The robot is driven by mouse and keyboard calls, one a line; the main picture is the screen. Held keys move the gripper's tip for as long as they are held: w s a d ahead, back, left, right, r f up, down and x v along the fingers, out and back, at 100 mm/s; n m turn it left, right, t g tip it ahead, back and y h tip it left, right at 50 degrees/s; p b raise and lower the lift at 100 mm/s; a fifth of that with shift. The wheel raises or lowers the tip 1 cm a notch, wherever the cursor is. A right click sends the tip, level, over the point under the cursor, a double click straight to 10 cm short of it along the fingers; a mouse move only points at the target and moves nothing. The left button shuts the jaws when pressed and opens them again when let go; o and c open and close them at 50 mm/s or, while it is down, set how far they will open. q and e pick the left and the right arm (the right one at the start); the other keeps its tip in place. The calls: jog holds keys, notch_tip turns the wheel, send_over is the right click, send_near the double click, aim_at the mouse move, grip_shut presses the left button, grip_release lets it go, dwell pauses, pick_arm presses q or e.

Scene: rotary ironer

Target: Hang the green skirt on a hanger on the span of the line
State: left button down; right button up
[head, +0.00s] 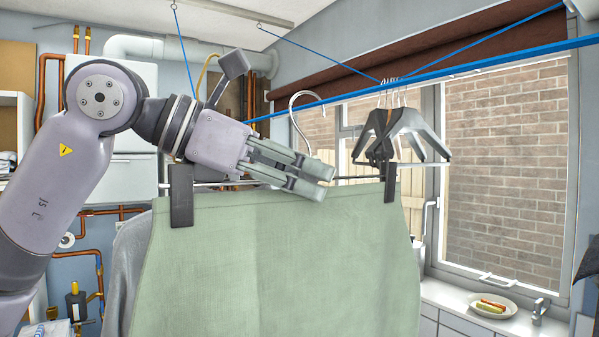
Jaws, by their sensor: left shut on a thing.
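The green skirt (270,265) hangs from a hanger by a dark clip at each top corner. The hanger's pale hook (293,112) rises above the skirt's waist. My left gripper (328,183) is shut on the hanger just below the hook, at the skirt's top edge; its fingers hide the middle of the hanger. The blue line (450,72) runs from behind my left wrist to the upper right. In the picture it crosses the hook's upper part; I cannot tell whether the hook rests on it. My right gripper is not in view.
Several dark hangers (400,130) hang at the line, right of the hook. Behind are a window (505,160) and a counter (450,295) with a plate of food (490,305). A grey cloth-like thing (128,265) shows behind the skirt's left side.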

pick_arm(q)
jog(key=shift+f+b, duration=0.3)
jog(key=shift+f, duration=0.1)
dwell(0.4)
jog(key=c, duration=1.4)
grip_release()
jog(key=shift+c, duration=0.2)
jog(key=v, duration=1.2)
